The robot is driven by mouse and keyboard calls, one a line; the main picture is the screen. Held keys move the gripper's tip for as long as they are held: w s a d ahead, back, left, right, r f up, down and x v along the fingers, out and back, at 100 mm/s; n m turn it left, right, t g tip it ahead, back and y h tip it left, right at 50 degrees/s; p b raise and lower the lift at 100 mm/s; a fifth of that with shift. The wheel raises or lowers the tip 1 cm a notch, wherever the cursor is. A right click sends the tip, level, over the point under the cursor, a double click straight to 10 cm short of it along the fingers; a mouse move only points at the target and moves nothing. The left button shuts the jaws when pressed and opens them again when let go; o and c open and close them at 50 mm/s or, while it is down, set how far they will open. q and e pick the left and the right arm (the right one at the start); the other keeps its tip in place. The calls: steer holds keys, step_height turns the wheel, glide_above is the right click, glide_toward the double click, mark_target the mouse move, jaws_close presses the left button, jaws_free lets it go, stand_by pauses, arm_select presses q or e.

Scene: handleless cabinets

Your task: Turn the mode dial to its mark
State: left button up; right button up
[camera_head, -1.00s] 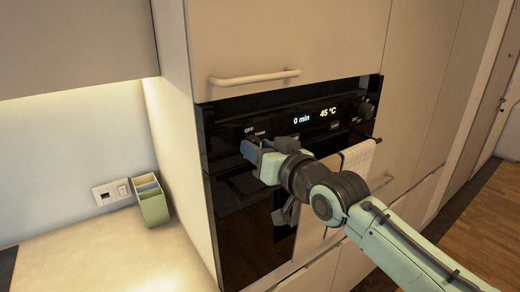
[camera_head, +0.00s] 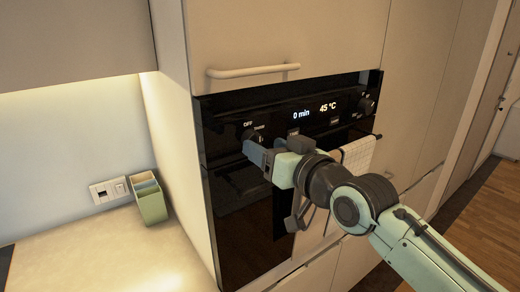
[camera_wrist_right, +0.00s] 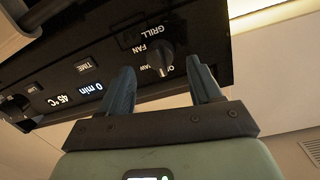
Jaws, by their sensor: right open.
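The mode dial (camera_head: 252,135) is a dark knob at the left end of the oven's black control panel, below the word OFF. In the right wrist view the dial (camera_wrist_right: 160,57) shows upside down between my fingertips and beyond them, with FAN and GRILL printed around it. My right gripper (camera_head: 266,150) is open, just in front of and below the dial, and appears not to touch it. Its two blue-grey fingers (camera_wrist_right: 163,75) stand apart with nothing between them. The dial's exact pointer angle is too small to read. My left gripper is not in view.
The panel's display (camera_head: 315,110) reads 0 min and 45 °C. A second knob (camera_head: 366,106) sits at the panel's right end. A cabinet handle (camera_head: 254,71) runs above the oven. A cloth (camera_head: 358,157) hangs at right. A green holder (camera_head: 151,202) stands on the counter.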

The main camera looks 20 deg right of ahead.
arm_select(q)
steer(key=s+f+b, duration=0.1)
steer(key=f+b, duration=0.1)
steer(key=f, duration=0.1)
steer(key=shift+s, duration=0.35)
arm_select(e)
steer(key=v, duration=0.9)
steer(key=shift+s, duration=0.4)
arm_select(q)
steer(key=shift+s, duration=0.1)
